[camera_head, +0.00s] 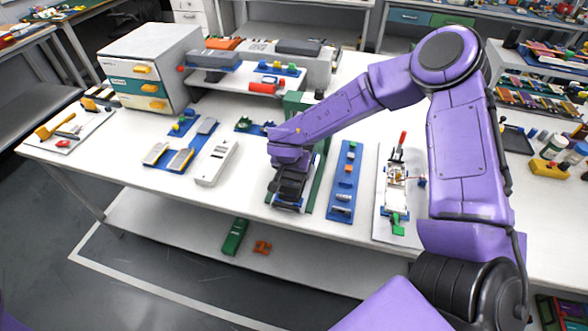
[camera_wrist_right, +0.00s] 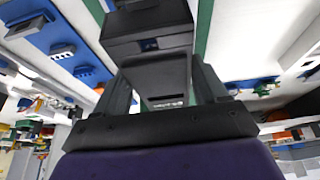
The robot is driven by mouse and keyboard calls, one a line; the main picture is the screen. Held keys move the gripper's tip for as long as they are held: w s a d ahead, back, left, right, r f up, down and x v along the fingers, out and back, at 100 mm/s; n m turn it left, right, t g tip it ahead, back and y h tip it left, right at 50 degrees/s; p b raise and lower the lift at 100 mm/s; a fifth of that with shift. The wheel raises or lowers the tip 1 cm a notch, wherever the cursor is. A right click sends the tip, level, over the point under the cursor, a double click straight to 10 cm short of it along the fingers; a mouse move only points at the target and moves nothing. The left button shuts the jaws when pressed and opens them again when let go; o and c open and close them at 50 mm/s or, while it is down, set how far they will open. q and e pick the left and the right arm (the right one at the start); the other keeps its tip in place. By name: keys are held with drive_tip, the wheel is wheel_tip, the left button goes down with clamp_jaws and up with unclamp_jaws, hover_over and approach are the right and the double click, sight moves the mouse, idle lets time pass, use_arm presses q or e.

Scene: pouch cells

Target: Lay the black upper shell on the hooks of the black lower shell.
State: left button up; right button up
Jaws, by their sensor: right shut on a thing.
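My right gripper (camera_head: 291,181) reaches down over a green-edged station (camera_head: 318,185) at the table's front middle. In the right wrist view, its two dark fingers (camera_wrist_right: 165,85) are shut on a black shell piece (camera_wrist_right: 158,72) with a small white marking at its near end. Another black block-like part (camera_wrist_right: 148,22) with a small blue spot lies just beyond it; I cannot tell whether the two touch. In the head view the black parts merge with the dark gripper, so the lower shell and its hooks cannot be made out. My left gripper is not in view.
A blue strip with small parts (camera_head: 343,180) lies right of the station, then a white board with a red-handled clamp (camera_head: 398,190). A white box (camera_head: 216,163) and blue trays (camera_head: 180,155) stand to the left. A raised shelf (camera_head: 215,83) stands behind.

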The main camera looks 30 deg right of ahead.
drive_tip(key=shift+f, duration=1.05)
drive_tip(key=o, duration=1.1)
drive_tip(key=b+v, duration=0.1)
drive_tip(key=v, duration=0.9)
drive_tip(key=shift+a+r, duration=0.1)
drive_tip(key=shift+r, duration=0.2)
